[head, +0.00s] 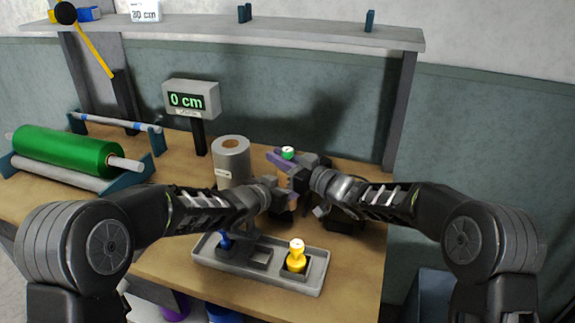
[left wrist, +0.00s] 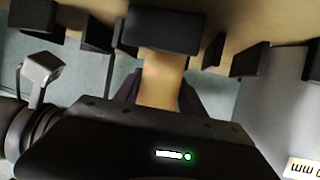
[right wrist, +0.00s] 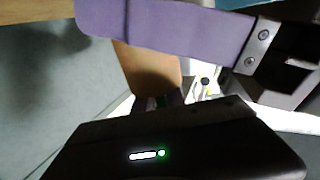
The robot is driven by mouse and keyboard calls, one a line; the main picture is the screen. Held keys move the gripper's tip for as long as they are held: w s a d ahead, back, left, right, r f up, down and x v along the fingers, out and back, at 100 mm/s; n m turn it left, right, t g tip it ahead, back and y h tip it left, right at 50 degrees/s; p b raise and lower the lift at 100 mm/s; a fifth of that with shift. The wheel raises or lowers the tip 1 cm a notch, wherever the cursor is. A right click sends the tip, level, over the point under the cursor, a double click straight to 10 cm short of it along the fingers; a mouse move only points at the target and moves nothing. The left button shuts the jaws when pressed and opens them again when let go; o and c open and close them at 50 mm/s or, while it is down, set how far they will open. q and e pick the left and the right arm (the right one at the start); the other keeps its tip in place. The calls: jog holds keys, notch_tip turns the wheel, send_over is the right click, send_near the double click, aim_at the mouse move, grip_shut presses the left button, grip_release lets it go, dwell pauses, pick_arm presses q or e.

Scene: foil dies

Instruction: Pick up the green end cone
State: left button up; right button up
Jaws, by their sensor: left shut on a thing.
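The green end cone (head: 288,153) shows as a green and white top beside a purple finger, raised above the table behind the crossed wrists. My left gripper (head: 281,163) is shut on it, though the wrists partly hide the grip. My right gripper (head: 318,208) is very close to the left one; its fingertips are hidden, so I cannot tell its opening. A large purple finger (right wrist: 165,19) crosses the right wrist view. The grey tray (head: 208,259) holds a blue cone (head: 225,240) and a yellow cone (head: 296,256), with an empty middle socket (head: 260,257).
A grey roll (head: 231,160) stands left of the grippers. A green foil roll (head: 65,151) lies in a stand at the left. A display (head: 190,100) reads 0 cm. A shelf (head: 230,36) runs across the back.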

grip_shut()
jog(key=shift+r, duration=0.2)
notch_tip(320, 180, up, 10)
jog(key=shift+f, duration=0.15)
dwell(0.5)
dwell(0.4)
pick_arm(q)
jog(key=o, duration=1.4)
jog(key=shift+o, duration=0.2)
